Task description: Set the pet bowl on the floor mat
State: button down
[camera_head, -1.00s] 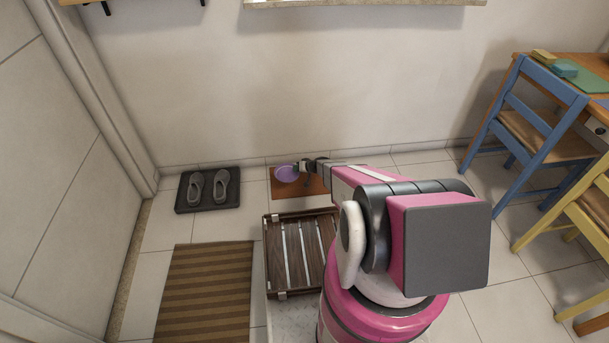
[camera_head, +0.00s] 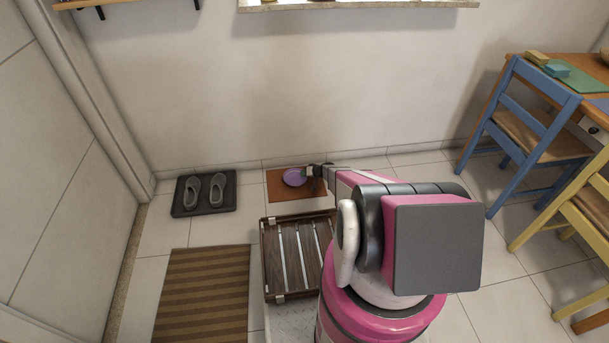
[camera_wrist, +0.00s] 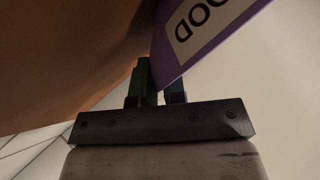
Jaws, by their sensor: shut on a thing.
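The purple pet bowl (camera_head: 294,177) is over the orange-brown floor mat (camera_head: 284,195) by the wall. In the wrist view the bowl (camera_wrist: 203,52) shows its purple side with a pale label reading "OOD". My gripper (camera_head: 316,171) reaches in from the right and is shut on the bowl's edge. In the wrist view its dark fingers (camera_wrist: 157,84) meet the bowl's side, and the mat (camera_wrist: 65,55) fills the left. I cannot tell for sure whether the bowl's base touches the mat.
A dark tray with grey shoes (camera_head: 205,192) is left of the mat. A slatted wooden crate (camera_head: 297,255) and a striped brown rug (camera_head: 207,295) lie nearer. A blue chair (camera_head: 530,130) and a yellow chair (camera_head: 575,215) stand by the table at right.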

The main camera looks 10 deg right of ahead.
jog(key=shift+f, duration=0.15)
jog(key=c, duration=1.2)
grip_release()
jog(key=shift+s+d+r, duration=0.1)
jog(key=shift+s+r, duration=0.1)
jog(key=shift+r, duration=0.15)
jog(key=v, duration=1.1)
jog(key=s+a+r+g+h, duration=0.1)
jog(key=s+a+r+g, duration=0.15)
jog(key=s+r, duration=0.4)
jog(key=s+a+r+g, duration=0.1)
jog(key=s+a+r, duration=0.25)
jog(key=r, duration=0.65)
jog(key=s+a+r+g+h, duration=0.1)
jog(key=s+a+r, duration=0.1)
jog(key=s+r, duration=0.45)
jog(key=s+r+h, duration=0.2)
jog(key=s+r, duration=0.4)
jog(key=r, duration=0.1)
jog(key=s+r+m+g+h, duration=0.1)
jog(key=s+r+h, duration=0.1)
jog(key=s+r, duration=0.5)
jog(key=s+r+g+h, duration=0.1)
jog(key=s+r+h, duration=0.1)
jog(key=s+r, duration=0.4)
notch_tip(320, 180, up, 3)
jog(key=shift+s+f+m+h, duration=0.1)
jog(key=shift+s+m+h, duration=0.05)
jog(key=shift+m+h, duration=0.2)
